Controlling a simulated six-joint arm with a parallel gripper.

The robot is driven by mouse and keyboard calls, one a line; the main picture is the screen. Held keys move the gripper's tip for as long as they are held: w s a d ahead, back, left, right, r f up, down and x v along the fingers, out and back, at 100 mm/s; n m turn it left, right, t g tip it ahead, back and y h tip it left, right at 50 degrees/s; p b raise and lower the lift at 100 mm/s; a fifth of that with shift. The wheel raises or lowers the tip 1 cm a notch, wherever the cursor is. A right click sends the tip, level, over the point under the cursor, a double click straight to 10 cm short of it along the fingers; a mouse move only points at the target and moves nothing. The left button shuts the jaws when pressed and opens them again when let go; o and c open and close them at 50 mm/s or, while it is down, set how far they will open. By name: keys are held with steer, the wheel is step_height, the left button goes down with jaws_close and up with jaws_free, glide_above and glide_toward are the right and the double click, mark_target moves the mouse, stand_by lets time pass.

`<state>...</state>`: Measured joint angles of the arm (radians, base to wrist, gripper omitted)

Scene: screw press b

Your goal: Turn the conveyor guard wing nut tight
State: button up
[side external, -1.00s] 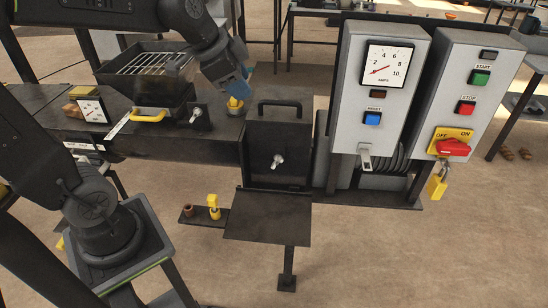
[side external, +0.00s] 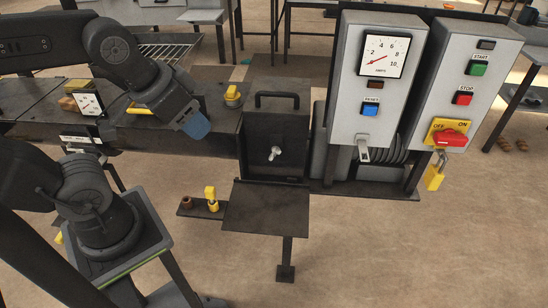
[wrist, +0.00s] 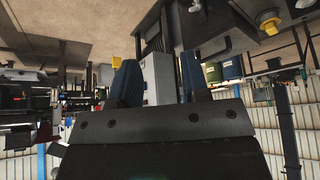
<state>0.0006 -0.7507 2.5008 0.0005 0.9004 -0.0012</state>
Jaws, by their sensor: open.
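My gripper (side external: 194,121) is open and empty in the side view. Its blue fingers point down at the conveyor's front edge, in front of where a small black plate with a wing nut showed earlier. That wing nut is now hidden behind my gripper, so I cannot tell whether the fingers touch it. Another pale wing nut (side external: 275,153) sits on the front of a black panel with a top handle, right of my gripper and apart from it. I cannot tell from a label which one is the conveyor guard nut. In the wrist view my open fingers (wrist: 159,82) show nothing gripped between them.
A yellow knob (side external: 232,95) stands on the conveyor (side external: 222,130) just right of my gripper. Grey control boxes (side external: 376,80) stand farther right.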

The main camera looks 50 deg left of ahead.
steer(key=shift+o, duration=1.4)
steer(key=shift+w+f, duration=0.1)
steer(key=shift+f, duration=0.05)
steer(key=o, duration=0.5)
steer(key=w+a+f+m+g+y, duration=0.2)
steer(key=w+a+f+g+y, duration=0.1)
steer(key=f, duration=0.4)
steer(key=shift+f+g+y, duration=0.25)
steer(key=shift+g+y, duration=0.65)
steer(key=shift+g, duration=0.1)
steer(key=m+t+y, duration=0.8)
steer(key=m+t, duration=0.4)
steer(key=m, duration=0.3)
glide_toward(275, 158)
steer(key=x, duration=1)
steer(key=shift+w+a, duration=0.1)
steer(key=shift+a, duration=0.05)
steer(key=shift+c, duration=0.5)
steer(key=c, duration=0.8)
